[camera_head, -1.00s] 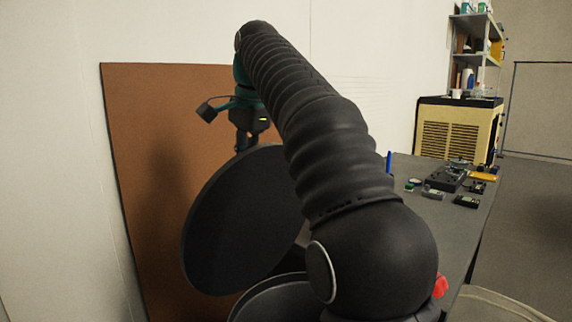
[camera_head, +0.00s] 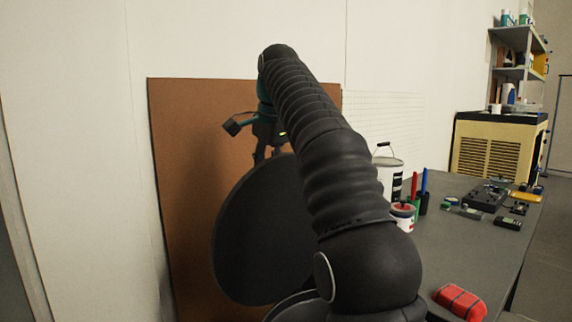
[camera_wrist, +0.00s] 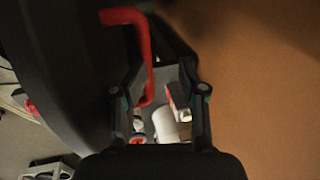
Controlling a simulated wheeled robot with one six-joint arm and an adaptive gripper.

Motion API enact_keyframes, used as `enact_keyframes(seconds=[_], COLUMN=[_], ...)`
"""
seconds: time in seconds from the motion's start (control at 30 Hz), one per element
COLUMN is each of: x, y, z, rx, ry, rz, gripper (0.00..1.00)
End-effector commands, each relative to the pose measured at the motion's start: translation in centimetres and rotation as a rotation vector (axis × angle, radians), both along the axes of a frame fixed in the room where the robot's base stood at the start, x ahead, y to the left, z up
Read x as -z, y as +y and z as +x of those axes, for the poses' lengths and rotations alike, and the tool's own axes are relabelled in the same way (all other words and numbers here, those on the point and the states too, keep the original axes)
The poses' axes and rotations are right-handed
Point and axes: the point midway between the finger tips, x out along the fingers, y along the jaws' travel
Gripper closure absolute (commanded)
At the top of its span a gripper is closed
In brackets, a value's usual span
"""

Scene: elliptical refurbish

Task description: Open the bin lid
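The bin lid (camera_head: 262,240) is a large dark disc, raised and standing steeply in the head view, left of my arm. Part of the dark bin rim (camera_head: 292,308) shows below it, and my arm hides the rest. My gripper (camera_head: 268,152) is at the lid's upper edge, on the brown-board side; contact is unclear. In the wrist view the dark lid (camera_wrist: 62,62) fills the left side. A bent red handle (camera_wrist: 143,55) reaches in between the spread fingers of my gripper (camera_wrist: 160,95). The fingers do not appear closed on it.
A brown board (camera_head: 190,190) leans on the white wall behind the lid. At right, a grey table (camera_head: 450,250) bears a white bucket (camera_head: 388,170), a red object (camera_head: 460,301) and several small devices. A beige cabinet (camera_head: 498,150) stands farther back.

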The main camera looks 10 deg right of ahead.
Motion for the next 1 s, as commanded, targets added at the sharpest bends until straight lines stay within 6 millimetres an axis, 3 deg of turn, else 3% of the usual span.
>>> enact_keyframes(seconds=[0.03, 0.57, 1.0], x=[2.1, -4.8, -5.0], y=[0.3, -1.1, -2.1], z=[0.4, -3.4, -5.7], rx=[-0.005, 0.007, 0.006], ry=[0.044, -0.028, -0.030], rz=[-0.001, 0.007, 0.008], gripper=[0.61, 0.61, 0.61])
